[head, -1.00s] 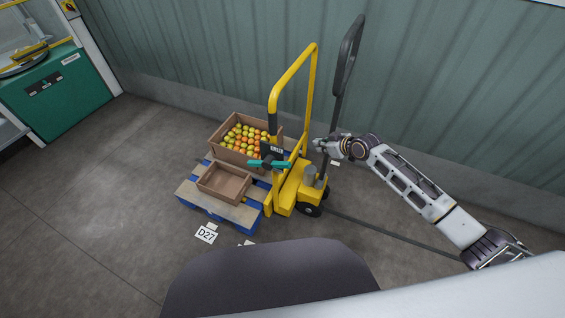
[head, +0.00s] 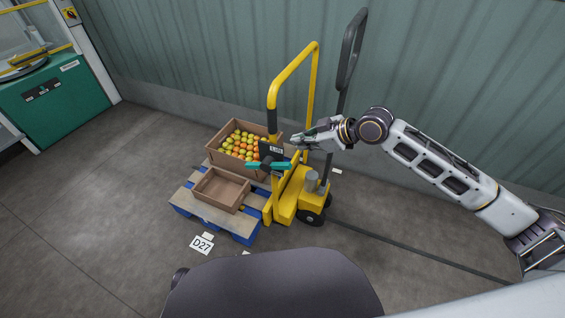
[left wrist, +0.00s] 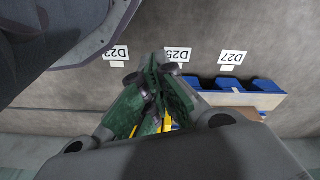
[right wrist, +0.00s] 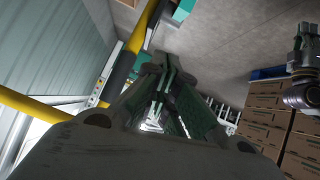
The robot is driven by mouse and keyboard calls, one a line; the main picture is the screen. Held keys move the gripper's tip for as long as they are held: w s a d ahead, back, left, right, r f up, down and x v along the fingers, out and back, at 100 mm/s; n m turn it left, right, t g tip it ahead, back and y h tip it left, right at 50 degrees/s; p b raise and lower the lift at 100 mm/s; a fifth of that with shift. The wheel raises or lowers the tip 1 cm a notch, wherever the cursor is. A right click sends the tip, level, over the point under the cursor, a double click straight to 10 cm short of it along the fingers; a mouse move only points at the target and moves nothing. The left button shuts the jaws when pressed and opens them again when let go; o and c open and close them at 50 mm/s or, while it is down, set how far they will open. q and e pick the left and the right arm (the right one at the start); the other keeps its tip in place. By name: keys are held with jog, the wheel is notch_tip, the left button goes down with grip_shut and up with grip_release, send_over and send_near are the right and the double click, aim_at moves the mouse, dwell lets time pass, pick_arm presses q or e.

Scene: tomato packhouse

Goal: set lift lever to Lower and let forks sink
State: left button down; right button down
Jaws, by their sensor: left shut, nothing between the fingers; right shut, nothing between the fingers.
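A yellow pallet stacker (head: 287,205) stands by the wall, with a yellow hoop frame and a tall black handle (head: 351,50). A teal lever (head: 268,166) sits by a small dark label plate (head: 271,150), whose lettering I cannot read. The forks are hidden under the blue pallet (head: 243,239). My right gripper (head: 295,140) is shut and empty, just right of the plate and a little above the lever, seemingly apart from both. In the right wrist view its fingers (right wrist: 166,62) are closed below a teal part (right wrist: 183,9). My left gripper (left wrist: 163,62) is shut and empty over the floor.
The pallet carries a crate of tomatoes (head: 213,143) and an empty brown crate (head: 218,202). A floor label D27 (head: 202,244) lies in front. Stacked cartons (right wrist: 262,105) show in the right wrist view. The corrugated wall is close behind the stacker; floor at left is clear.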

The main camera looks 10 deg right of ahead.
aim_at(282, 167)
pick_arm(q)
jog(key=shift+r, duration=0.3)
pick_arm(e)
jog(key=shift+s+a+r+n, duration=0.1)
jog(key=shift+s+a+n, duration=0.1)
jog(key=shift+s, duration=0.2)
jog(key=shift+s+a+r+n, duration=0.1)
jog(key=shift+s+a, duration=0.05)
jog(key=shift+s, duration=0.25)
jog(key=shift+a, duration=0.1)
